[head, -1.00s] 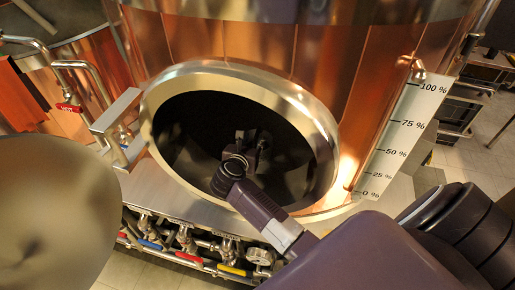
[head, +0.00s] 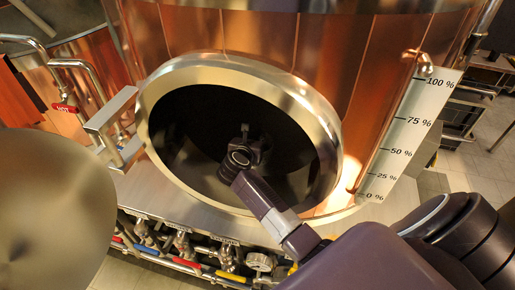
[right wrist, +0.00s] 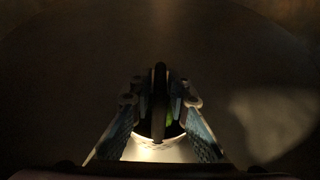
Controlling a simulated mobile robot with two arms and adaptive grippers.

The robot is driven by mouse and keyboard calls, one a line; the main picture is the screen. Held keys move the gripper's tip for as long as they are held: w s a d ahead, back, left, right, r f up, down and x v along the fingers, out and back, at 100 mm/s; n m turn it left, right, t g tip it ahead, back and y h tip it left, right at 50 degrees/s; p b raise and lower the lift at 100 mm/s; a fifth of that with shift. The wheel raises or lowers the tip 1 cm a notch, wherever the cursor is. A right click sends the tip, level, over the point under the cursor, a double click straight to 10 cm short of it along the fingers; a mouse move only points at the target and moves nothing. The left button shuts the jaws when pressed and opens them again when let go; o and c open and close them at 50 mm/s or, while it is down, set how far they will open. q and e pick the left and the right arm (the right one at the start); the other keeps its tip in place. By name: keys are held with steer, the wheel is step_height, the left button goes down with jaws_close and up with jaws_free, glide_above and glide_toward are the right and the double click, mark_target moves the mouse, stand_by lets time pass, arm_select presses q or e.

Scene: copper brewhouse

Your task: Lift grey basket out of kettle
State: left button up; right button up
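The copper kettle (head: 250,38) has a round, metal-rimmed opening with a very dark inside. My right arm reaches through this opening, and my right gripper (head: 250,148) is inside, in deep shadow. In the right wrist view the right gripper's fingers (right wrist: 161,95) lean in close to each other. A thin dark upright shape and a small green patch show between them. I cannot tell whether the fingers grip anything. I cannot make out the grey basket in either view. My left gripper is out of view.
A large round metal disc (head: 55,205) stands close at the left. The metal rim (head: 328,140) surrounds my forearm. A percent scale (head: 402,140) is on the right, a red-handled tap (head: 65,107) at left, and several coloured valves (head: 190,262) below.

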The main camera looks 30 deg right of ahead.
jaws_close()
steer(key=shift+r, duration=0.2)
steer(key=shift+r+p, duration=0.55)
steer(key=shift+p, duration=0.1)
steer(key=shift+r, duration=0.15)
steer(key=shift+r+p, duration=2.65)
steer(key=shift+r, duration=0.45)
